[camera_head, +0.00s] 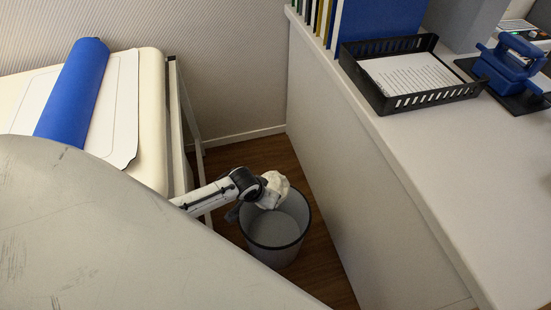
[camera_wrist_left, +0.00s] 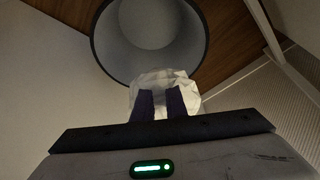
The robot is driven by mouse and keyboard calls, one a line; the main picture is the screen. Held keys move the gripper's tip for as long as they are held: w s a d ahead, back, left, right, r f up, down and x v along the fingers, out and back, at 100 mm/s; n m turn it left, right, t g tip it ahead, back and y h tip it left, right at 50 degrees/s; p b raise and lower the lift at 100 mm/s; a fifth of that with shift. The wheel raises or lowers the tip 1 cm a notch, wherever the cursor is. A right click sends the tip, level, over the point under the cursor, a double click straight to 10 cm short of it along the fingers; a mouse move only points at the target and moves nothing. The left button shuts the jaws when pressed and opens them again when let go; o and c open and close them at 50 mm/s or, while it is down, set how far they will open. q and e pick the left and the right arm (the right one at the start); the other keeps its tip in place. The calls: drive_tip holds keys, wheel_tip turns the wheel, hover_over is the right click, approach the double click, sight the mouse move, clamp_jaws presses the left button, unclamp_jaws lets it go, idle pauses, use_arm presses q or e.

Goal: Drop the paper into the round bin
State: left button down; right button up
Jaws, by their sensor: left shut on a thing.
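The crumpled white paper (camera_head: 273,189) is held by my left gripper (camera_head: 260,193) over the back part of the round bin's rim in the head view. In the left wrist view the paper (camera_wrist_left: 168,80) sits between the two dark fingers of my left gripper (camera_wrist_left: 160,104), which are shut on it. The round bin (camera_head: 276,245) is grey with a dark rim and stands on the wooden floor. Its inside looks empty where it shows. In the left wrist view the bin (camera_wrist_left: 150,30) opens just beyond the paper. My right gripper is not in view.
A white counter (camera_head: 475,180) rises right of the bin, with a black paper tray (camera_head: 450,93) and a blue device (camera_head: 510,62) on it. A padded cream bench (camera_head: 152,110) with a blue roll (camera_head: 75,88) stands at the left. The floor gap between is narrow.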

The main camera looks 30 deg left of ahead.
use_arm(q)
wheel_tip(320, 180, down, 4)
drive_tip(key=b, duration=0.3)
drive_tip(key=shift+f+b, duration=0.25)
drive_tip(key=shift+b, duration=0.3)
drive_tip(key=shift+r, duration=0.1)
drive_tip(key=c, duration=1.7)
unclamp_jaws()
